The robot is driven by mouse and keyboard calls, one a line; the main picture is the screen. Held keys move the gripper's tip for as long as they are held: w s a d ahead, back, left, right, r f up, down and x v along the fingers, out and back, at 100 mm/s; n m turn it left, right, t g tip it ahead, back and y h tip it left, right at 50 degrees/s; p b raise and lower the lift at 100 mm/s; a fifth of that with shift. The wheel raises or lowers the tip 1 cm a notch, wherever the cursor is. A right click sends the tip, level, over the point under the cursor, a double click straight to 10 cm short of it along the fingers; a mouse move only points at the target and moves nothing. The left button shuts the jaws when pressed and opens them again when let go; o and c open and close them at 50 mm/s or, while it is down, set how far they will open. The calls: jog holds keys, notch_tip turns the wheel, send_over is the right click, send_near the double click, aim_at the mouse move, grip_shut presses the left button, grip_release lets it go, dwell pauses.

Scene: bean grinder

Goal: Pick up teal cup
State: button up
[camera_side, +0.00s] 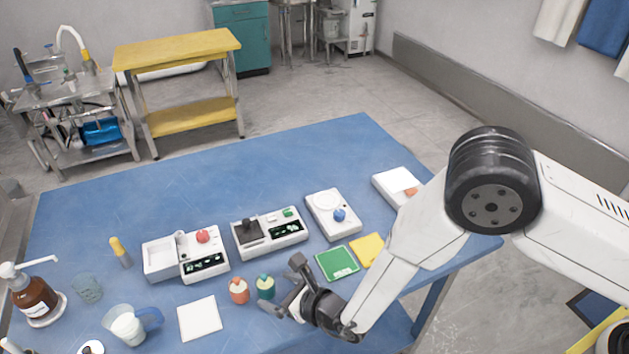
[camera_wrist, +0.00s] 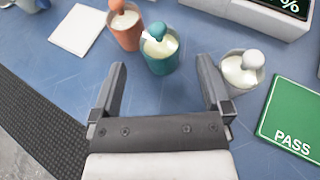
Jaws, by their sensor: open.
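The teal cup (camera_wrist: 161,65) stands upright in the wrist view with pale contents and a teal rounded piece at its top. It also shows in the side view (camera_side: 265,291). My gripper (camera_wrist: 162,76) is open and empty, and its two fingers point toward the teal cup. The cup appears just beyond the fingertips, between their lines. In the side view my gripper (camera_side: 283,285) is low over the table, just right of the teal cup. I cannot tell the exact gap.
An orange cup (camera_wrist: 125,33) stands close left of the teal cup. A grey cup (camera_wrist: 241,72) is by the right finger. A green PASS card (camera_wrist: 291,128) lies to the right. A white tile (camera_side: 200,319) lies left. White devices (camera_side: 269,233) stand behind the cups.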

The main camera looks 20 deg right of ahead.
aim_at(266, 281)
jog(key=shift+x, duration=1.75)
jog(key=shift+c, duration=0.2)
jog(key=shift+r, duration=0.1)
grip_shut()
jog(key=shift+w+r, duration=0.1)
jog(key=shift+r, duration=0.6)
jog(key=s+d+r, duration=0.8)
jog(key=s+r, duration=0.3)
jog(key=shift+s+r, duration=0.3)
jog(key=shift+s, duration=0.05)
